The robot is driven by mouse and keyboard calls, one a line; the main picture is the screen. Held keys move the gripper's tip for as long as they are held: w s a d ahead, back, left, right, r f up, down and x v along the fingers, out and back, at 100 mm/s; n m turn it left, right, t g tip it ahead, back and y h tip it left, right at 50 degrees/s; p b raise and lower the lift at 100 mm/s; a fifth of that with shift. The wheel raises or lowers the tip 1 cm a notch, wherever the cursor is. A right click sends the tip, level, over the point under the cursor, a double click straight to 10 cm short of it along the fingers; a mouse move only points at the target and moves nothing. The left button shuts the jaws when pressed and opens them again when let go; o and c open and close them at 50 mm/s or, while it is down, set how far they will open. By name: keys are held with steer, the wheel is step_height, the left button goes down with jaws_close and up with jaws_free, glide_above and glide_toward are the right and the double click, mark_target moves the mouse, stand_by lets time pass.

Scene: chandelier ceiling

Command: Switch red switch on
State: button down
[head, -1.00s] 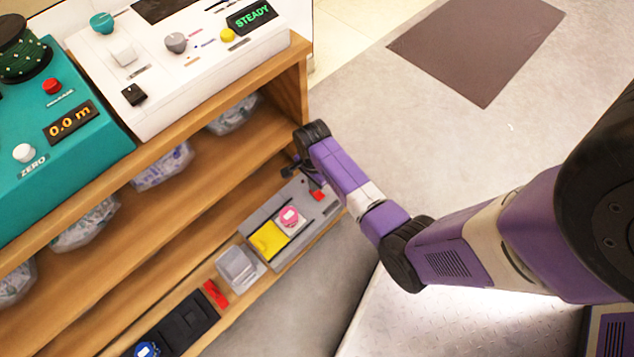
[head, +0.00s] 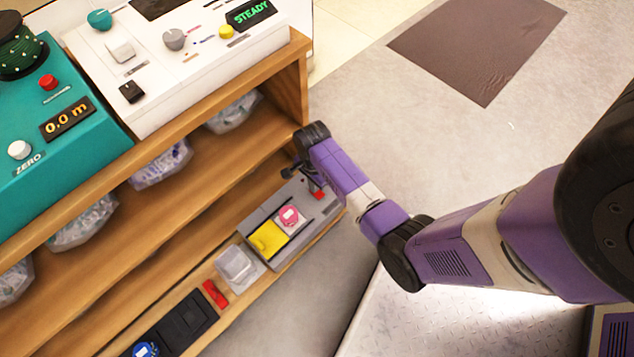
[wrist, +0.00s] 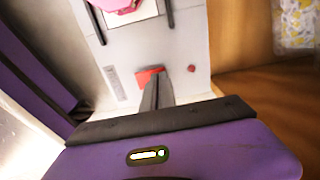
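A small red switch (head: 318,195) is on a grey panel (head: 325,205) at the right end of the bottom shelf. In the wrist view the red switch (wrist: 147,76) is partly hidden behind my gripper's dark fingertips. My gripper (wrist: 160,80) looks shut and empty, its narrow fingers together in front of the switch. In the head view my gripper (head: 314,186) reaches down to the panel beside the switch. I cannot tell whether the fingertips touch it. A small red dot (wrist: 192,69) is to the right on the panel.
The same unit holds a pink knob (head: 289,216) and a yellow block (head: 268,237). A grey-white block (head: 236,264) and a red piece (head: 215,293) are further left. Open floor (head: 400,130) lies right.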

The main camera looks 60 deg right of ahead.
step_height(320, 180, up, 7)
steer(key=p, duration=0.8)
stand_by(0.4)
stand_by(0.4)
